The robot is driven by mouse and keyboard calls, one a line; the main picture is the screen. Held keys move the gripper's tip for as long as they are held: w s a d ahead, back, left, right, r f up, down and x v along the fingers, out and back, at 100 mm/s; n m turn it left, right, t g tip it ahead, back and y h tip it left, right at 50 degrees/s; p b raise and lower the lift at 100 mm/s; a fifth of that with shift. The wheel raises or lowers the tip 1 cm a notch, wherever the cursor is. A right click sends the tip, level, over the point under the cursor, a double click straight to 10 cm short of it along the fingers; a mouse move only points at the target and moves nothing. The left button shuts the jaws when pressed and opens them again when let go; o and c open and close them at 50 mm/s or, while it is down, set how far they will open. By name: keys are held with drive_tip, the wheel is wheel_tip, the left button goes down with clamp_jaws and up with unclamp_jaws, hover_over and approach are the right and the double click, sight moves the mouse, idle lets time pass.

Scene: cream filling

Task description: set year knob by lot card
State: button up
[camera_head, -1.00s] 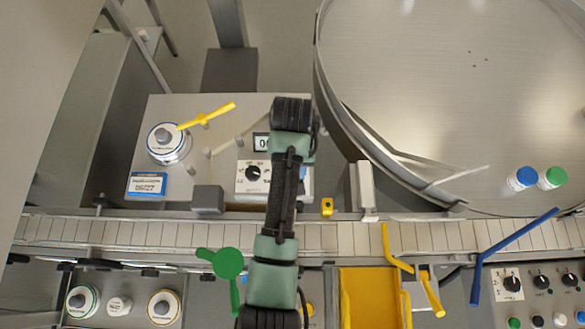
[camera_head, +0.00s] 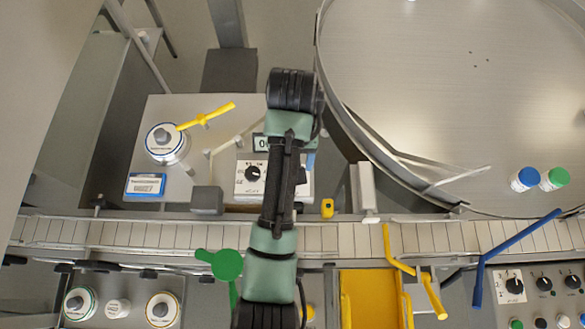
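The blue-edged card (camera_head: 146,184) lies on the grey machine top at the left. Its print is too small to read surely. A black knob (camera_head: 253,174) sits on a white dial plate right of the card, just left of my arm; its exact setting is too small to read. A small display (camera_head: 261,143) above the plate is partly covered by my arm. My arm reaches up the middle of the picture and covers the right part of the dial plate. My gripper does not show; it is hidden by the arm.
A white round unit with a yellow handle (camera_head: 206,116) stands left of the display. A conveyor (camera_head: 160,233) crosses the front. A large round table (camera_head: 440,80) fills the right back. A green paddle (camera_head: 226,264) and a yellow chute (camera_head: 370,300) are near the front.

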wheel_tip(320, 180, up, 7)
drive_tip(key=p, duration=0.5)
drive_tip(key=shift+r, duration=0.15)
